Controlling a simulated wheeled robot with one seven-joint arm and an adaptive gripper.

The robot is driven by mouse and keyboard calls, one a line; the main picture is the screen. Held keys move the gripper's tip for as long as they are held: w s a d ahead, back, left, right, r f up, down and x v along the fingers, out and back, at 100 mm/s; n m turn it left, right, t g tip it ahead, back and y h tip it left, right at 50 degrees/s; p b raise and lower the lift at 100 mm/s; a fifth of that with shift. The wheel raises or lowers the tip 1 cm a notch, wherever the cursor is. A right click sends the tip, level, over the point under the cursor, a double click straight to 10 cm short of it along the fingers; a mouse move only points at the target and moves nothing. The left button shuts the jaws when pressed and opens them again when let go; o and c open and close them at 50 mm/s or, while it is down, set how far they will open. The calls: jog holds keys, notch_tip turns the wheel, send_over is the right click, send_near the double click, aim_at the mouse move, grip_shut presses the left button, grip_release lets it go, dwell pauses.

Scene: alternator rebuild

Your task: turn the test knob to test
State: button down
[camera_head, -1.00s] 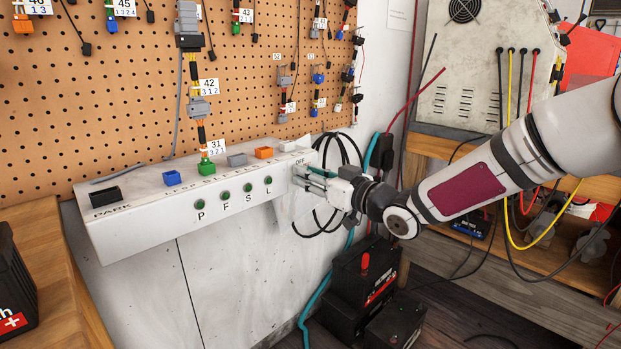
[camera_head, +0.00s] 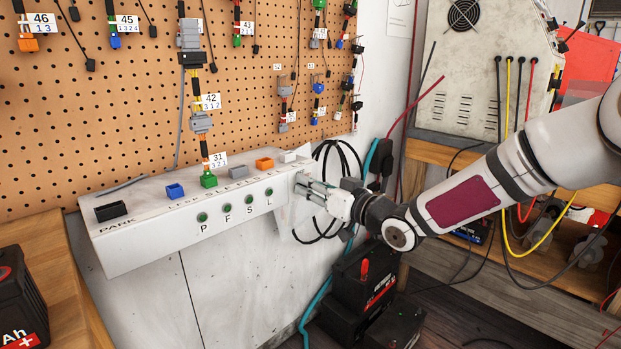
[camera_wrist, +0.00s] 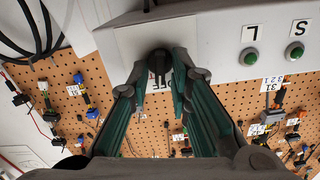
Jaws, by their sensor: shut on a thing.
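The white test box (camera_head: 165,238) is fixed below the pegboard, with green buttons over P, F, S and L on its front. The dark test knob (camera_wrist: 158,61) shows in the wrist view on the box face, between the fingertips. My gripper (camera_head: 306,184) reaches the right end of the box from the right, and its fingers are shut on the knob. The wrist view also shows my gripper (camera_wrist: 159,72), with a fingertip on each side of the knob. A finger partly covers the lettering by the knob, and I cannot read the knob's pointer.
Black cables (camera_head: 337,160) hang just behind my gripper, and a teal cable (camera_head: 318,290) runs down the wall. Black batteries (camera_head: 364,280) stand on the floor below. Blue, green, grey and orange connectors (camera_head: 264,163) sit along the box top.

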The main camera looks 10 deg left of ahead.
jog(key=shift+w+d+f+m+p, duration=0.1)
jog(key=shift+m+p, duration=2.2)
jog(key=shift+m, duration=0.2)
jog(key=shift+w+d+f+m+p, duration=0.1)
jog(key=shift+m+p, duration=2.2)
jog(key=shift+m, duration=0.2)
jog(key=c, duration=1.7)
grip_release()
jog(key=v, duration=1.2)
